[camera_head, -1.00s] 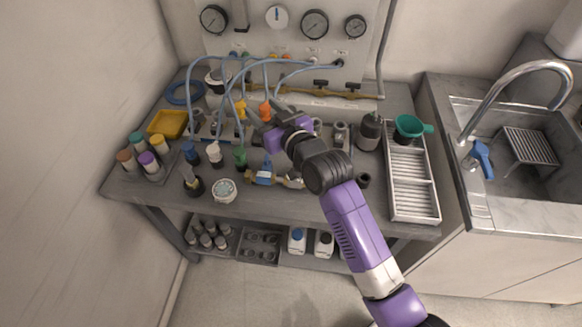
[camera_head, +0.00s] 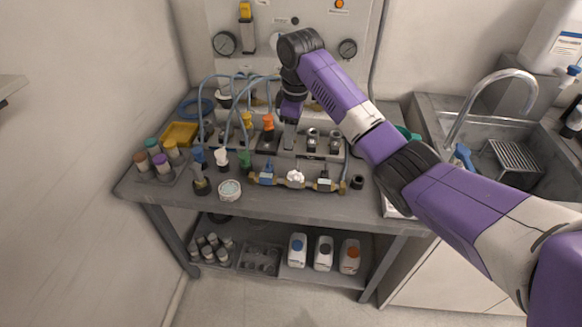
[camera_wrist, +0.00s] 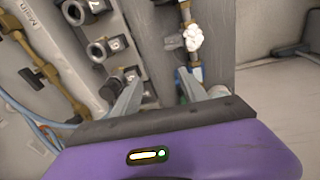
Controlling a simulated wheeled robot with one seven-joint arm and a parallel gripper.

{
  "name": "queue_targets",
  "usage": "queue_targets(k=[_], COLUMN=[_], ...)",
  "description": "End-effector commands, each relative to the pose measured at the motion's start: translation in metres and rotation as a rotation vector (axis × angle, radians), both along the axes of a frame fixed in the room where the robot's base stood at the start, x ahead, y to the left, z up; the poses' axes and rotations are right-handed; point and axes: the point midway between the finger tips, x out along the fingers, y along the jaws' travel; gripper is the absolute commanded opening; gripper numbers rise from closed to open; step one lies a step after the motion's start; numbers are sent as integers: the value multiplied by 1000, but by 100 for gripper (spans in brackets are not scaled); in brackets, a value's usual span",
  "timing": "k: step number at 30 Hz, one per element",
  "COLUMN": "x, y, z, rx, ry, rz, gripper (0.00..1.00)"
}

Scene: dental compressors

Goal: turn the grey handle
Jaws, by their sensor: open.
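My gripper (camera_head: 289,132) points down over the grey manifold block (camera_head: 301,152) on the bench, right of the orange-topped fitting. In the wrist view my gripper (camera_wrist: 158,75) is open, its two grey fingers apart with nothing held between them. A dark grey piece (camera_wrist: 108,91), likely the grey handle, sits on the block in line with two round ports, right beside the left finger. I cannot tell whether they touch. In the head view my gripper largely hides that place.
Yellow (camera_head: 247,120) and orange (camera_head: 267,122) fittings and blue hoses crowd the left. A brass valve line (camera_head: 322,186) with a white knob (camera_head: 295,176) runs in front. A gauge panel (camera_head: 292,52) stands behind; a sink (camera_head: 520,150) is at right.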

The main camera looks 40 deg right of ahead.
Motion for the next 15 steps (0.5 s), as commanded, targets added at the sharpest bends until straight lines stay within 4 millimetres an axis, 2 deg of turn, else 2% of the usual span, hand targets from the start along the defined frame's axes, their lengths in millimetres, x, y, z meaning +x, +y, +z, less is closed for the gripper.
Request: queue_targets(k=[3, 6, 11, 15], x=[-23, -32, -32, -32], y=[4, 5, 6, 5], z=[-3, -5, -20, -42], rx=[21, 25, 24, 24], ry=[97, 132, 134, 134], rz=[43, 68, 78, 77], gripper=[51, 51, 51, 51])
